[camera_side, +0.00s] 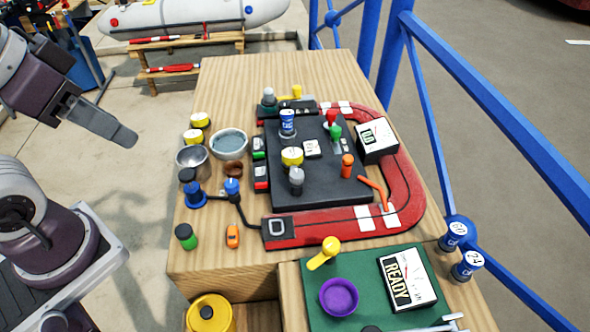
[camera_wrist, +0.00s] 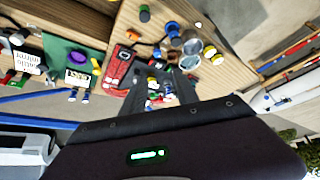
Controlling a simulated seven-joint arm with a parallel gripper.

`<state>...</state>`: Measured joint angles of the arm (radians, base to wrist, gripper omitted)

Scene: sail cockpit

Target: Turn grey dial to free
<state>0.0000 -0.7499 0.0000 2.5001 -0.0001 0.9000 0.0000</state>
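A grey dial (camera_side: 296,180) stands on the dark panel (camera_side: 330,188) in the middle of the wooden table, in front of a yellow knob (camera_side: 292,156). Its markings are too small to read. My gripper (camera_side: 128,138) is in the air left of the table in the side view, well apart from the dial. In the wrist view my gripper (camera_wrist: 158,78) shows two dark fingers spread apart, with nothing held between them. The grey dial cannot be made out for sure in the wrist view.
Around the panel are a blue-topped knob (camera_side: 287,122), red and green levers (camera_side: 334,124), an orange knob (camera_side: 347,165) and a red curved track (camera_side: 404,190). Metal bowls (camera_side: 229,144) and small jars stand at the left. A green board (camera_side: 365,265) with a purple bowl (camera_side: 339,296) is in front. Blue railing (camera_side: 500,120) runs along the right.

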